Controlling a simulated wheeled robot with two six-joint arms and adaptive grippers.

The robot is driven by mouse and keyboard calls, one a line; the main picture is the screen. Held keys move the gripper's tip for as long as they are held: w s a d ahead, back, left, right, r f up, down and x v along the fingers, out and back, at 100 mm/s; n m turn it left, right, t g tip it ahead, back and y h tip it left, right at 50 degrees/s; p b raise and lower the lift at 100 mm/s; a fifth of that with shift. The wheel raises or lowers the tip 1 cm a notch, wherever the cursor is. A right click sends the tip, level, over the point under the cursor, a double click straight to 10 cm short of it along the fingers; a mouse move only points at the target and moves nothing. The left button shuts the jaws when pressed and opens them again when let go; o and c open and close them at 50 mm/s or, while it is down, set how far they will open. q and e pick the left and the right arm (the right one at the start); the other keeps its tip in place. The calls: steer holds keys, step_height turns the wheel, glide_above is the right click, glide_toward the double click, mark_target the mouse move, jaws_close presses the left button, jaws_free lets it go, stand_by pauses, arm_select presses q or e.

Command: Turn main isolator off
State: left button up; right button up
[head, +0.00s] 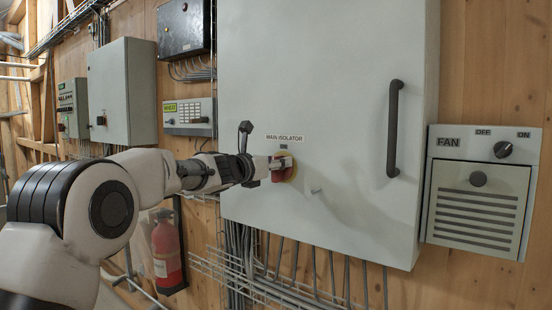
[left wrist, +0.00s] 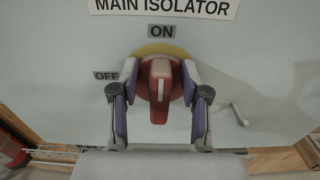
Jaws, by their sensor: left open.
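The main isolator is a red rotary handle (left wrist: 159,85) on a yellow backplate (left wrist: 165,50), mounted on the grey cabinet door under the MAIN ISOLATOR label. A white mark on the handle points up at the ON label (left wrist: 161,31); the OFF label (left wrist: 106,76) is to the left. My left gripper (left wrist: 159,95) is open, its two fingers on either side of the red handle; I cannot tell whether they touch it. In the head view the left gripper (head: 278,167) reaches the isolator (head: 287,170) and partly hides it. My right gripper is not in view.
The large grey cabinet (head: 340,60) has a dark vertical bar handle (head: 394,128) and a small lever (head: 316,190) right of the isolator. A FAN panel (head: 480,190) is at the right. A red fire extinguisher (head: 167,250) and cables are below.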

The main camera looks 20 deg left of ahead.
arm_select(q)
jaws_close()
